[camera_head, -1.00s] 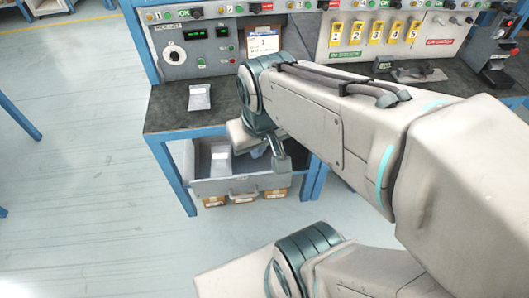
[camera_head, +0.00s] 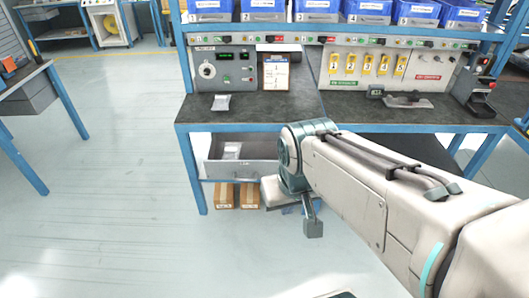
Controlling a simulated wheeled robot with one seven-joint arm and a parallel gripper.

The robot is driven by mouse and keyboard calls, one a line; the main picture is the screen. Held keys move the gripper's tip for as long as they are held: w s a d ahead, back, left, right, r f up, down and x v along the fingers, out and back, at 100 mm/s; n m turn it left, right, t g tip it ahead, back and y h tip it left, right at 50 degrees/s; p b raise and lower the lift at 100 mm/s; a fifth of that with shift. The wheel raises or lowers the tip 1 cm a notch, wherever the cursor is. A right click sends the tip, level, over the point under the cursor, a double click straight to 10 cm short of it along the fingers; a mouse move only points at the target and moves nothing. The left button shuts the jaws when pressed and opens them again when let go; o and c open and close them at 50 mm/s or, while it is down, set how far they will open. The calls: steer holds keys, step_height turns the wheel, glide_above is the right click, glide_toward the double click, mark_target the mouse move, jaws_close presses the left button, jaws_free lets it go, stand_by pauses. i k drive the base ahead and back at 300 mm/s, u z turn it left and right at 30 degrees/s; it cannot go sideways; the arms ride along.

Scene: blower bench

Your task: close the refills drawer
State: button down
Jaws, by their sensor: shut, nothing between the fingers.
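The refills drawer (camera_head: 240,172) is a grey drawer under the left part of the bench. It stands open, pulled out toward me, and its inside shows. A pale packet (camera_head: 231,150) lies in it. My gripper (camera_head: 312,228) hangs at the end of my arm, to the right of the drawer front and lower in the picture. It appears apart from the drawer, though the depth between them is hard to judge. The jaws are shut and hold nothing.
The dark bench top (camera_head: 255,107) carries a control panel (camera_head: 222,68) and another pale packet (camera_head: 220,102). Blue bins (camera_head: 263,9) line the shelf above. Cardboard boxes (camera_head: 236,195) stand below the drawer. A blue bench leg (camera_head: 193,175) is at its left. Floor in front is clear.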

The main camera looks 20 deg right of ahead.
mark_target(259, 156)
steer(key=u, duration=0.3)
steer(key=i, duration=0.9)
steer(key=z, duration=0.3)
